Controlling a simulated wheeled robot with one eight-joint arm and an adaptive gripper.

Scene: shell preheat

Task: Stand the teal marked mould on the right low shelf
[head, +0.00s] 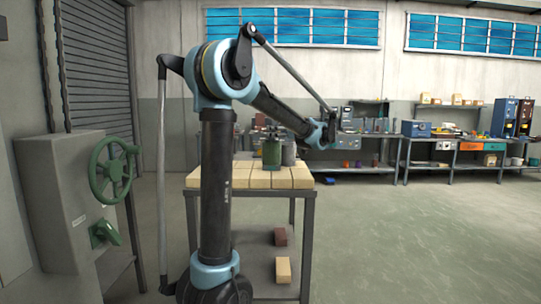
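A green cylinder (271,151), with what looks like a teal edge at its base, stands upright on a table of pale blocks; it may be the teal marked mould, but the mark is too small to make out. A grey cylinder (289,153) stands just to its right, partly behind it. My gripper (331,128) is at the end of my raised arm, right of and above the cylinders and apart from them. It is small and dark here, and its fingers cannot be made out. I cannot tell which surface is the right low shelf.
The pale block table top (262,178) has a lower shelf (256,262) with a dark red brick (281,236) and a cream brick (283,270). A cabinet with a green handwheel (112,170) stands left. Cluttered workbenches (455,140) line the back wall. The right floor is clear.

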